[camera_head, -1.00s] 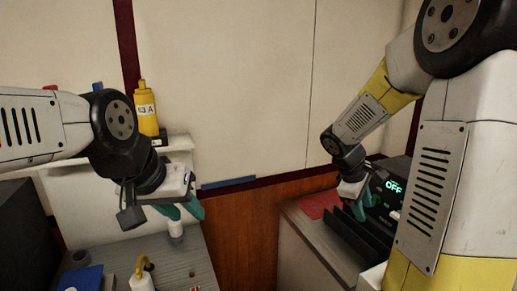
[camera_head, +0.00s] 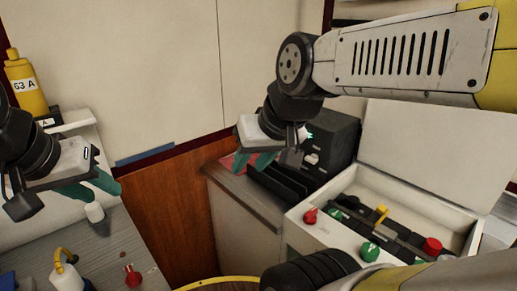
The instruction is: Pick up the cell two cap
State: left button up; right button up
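No label lets me tell which part is the cell two cap. An open white box (camera_head: 292,228) at the right holds a dark row with a red knob-like cap (camera_head: 310,216), a green one (camera_head: 369,251), a larger red one (camera_head: 432,246) and a yellow piece (camera_head: 381,214). My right gripper (camera_head: 253,161) hangs empty above the back counter, left of and behind the box, its teal fingers apart.
A yellow bottle marked 63 A (camera_head: 27,85) stands on a ledge at the left. A white bottle with a yellow spout (camera_head: 66,272) and a red knob (camera_head: 132,276) are on the grey left bench. Black racks (camera_head: 278,182) stand behind the box. My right forearm spans above the box.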

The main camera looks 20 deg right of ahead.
aim_at(369, 251)
jog(key=k+l+z, duration=0.2)
jog(key=z, duration=0.2)
jog(key=k+l+z, duration=0.15)
jog(key=l+z, duration=0.25)
jog(key=k+l+z, duration=0.1)
jog(key=l+z, duration=0.3)
jog(key=l, duration=0.1)
